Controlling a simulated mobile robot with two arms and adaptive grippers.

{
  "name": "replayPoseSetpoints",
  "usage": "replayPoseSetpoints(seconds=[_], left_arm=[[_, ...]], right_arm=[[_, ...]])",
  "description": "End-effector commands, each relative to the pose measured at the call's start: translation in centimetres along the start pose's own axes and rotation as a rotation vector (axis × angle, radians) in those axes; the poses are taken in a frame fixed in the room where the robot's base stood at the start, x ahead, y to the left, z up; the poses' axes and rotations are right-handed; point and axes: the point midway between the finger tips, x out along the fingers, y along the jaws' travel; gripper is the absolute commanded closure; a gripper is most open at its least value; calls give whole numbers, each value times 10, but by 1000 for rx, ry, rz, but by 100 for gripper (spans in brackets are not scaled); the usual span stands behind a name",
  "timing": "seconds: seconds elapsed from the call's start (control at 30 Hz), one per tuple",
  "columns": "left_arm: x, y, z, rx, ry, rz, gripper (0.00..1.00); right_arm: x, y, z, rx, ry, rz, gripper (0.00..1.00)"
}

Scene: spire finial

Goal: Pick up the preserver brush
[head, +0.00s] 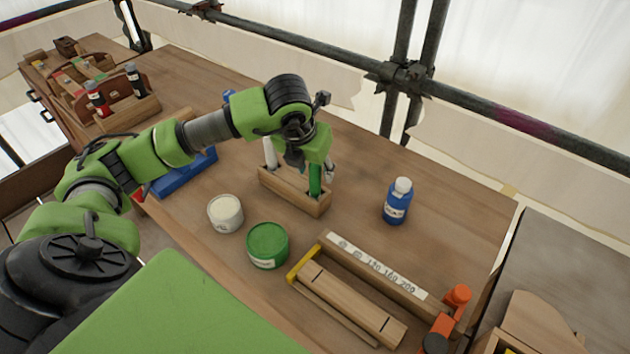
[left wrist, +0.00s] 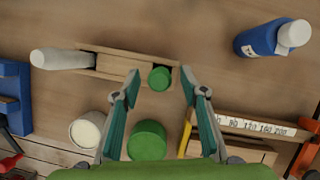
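A green-handled brush (head: 315,181), whose colour matches the green tin (head: 267,246), stands in the right end of a wooden holder (head: 287,194). A white-handled brush (head: 270,153) stands in its left end. In the left wrist view the green handle's top (left wrist: 159,78) shows end-on and the white handle (left wrist: 62,59) leans outward. My left gripper (head: 318,160) is above the holder, pointing down. It is open, its fingers (left wrist: 161,80) spread on either side of the green handle, with gaps on both sides. The brushes' lower ends are hidden in the holder. My right gripper is not in view.
A white tin (head: 226,213) stands left of the green tin. A blue bottle (head: 397,201) stands to the right. A wooden box with a numbered strip (head: 378,266) lies in front. A blue tray (head: 184,172) and a bottle caddy (head: 118,101) are left.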

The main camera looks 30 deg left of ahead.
Motion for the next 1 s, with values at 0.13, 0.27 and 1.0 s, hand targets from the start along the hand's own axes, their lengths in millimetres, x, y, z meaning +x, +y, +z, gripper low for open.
replayPoseSetpoints(seconds=[0.13,0.27,1.0], left_arm=[[13,0,0,0,0,-1,60],[15,0,0,0,-1,-1,60],[0,0,9,-2,-7,-2,100]], right_arm=[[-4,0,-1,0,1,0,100],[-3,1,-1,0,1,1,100],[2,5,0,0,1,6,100]])
